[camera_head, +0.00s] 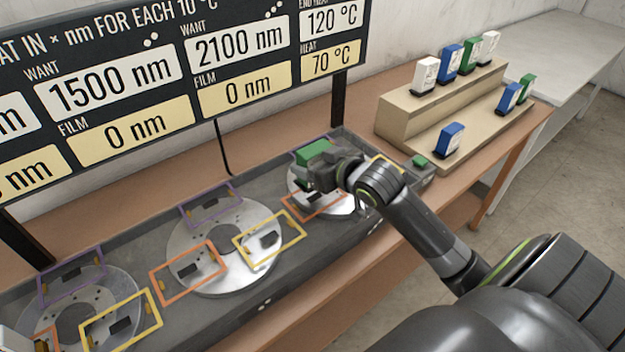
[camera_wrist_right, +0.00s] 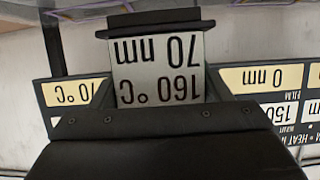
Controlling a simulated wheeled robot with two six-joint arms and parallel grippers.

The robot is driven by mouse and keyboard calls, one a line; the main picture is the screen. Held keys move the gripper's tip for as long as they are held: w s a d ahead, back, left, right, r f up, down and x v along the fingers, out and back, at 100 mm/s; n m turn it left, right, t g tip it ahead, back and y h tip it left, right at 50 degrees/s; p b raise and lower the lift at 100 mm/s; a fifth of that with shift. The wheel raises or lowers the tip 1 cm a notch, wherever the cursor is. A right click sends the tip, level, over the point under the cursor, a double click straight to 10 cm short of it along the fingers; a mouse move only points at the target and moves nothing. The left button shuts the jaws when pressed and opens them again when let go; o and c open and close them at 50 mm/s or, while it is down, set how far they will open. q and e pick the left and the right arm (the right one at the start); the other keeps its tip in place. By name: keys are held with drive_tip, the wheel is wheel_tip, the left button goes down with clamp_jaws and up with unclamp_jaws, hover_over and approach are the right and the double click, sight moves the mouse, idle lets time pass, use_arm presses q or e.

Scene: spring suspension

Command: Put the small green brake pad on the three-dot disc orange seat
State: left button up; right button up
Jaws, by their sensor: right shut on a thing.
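My right gripper (camera_head: 318,174) is shut on a green brake pad (camera_head: 314,151) above the right-hand disc (camera_head: 350,206). In the right wrist view the pad's pale face (camera_wrist_right: 160,75) reads 160 °C and 70 nm, upside down. The right-hand disc seems to have three dots on the rig's front edge. Its orange seat frame (camera_head: 316,204) lies on the near left side, partly hidden by my gripper. The held pad is apart from that seat, near the disc's purple frame. My left gripper is not in view.
The middle disc (camera_head: 208,236) and left disc (camera_head: 112,286) carry purple, orange and yellow frames. A sign board (camera_head: 226,82) stands behind the rig. A stepped wooden stand (camera_head: 398,120) at right holds several white, blue and green pads. A green button (camera_head: 420,162) sits on the rig's end.

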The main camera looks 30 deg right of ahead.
drive_tip(key=shift+s+f, duration=0.15)
drive_tip(key=shift+f, duration=0.65)
drive_tip(key=f, duration=0.2)
drive_tip(key=shift+w+f, duration=0.3)
drive_tip(key=shift+f, duration=0.45)
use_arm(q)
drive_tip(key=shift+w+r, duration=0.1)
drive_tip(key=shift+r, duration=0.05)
use_arm(e)
drive_tip(key=shift+f, duration=0.1)
drive_tip(key=o, duration=0.8)
drive_tip(key=shift+f, duration=0.1)
drive_tip(key=o, duration=0.4)
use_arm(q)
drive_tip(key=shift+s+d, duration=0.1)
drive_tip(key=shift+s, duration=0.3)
use_arm(e)
drive_tip(key=shift+s, duration=0.1)
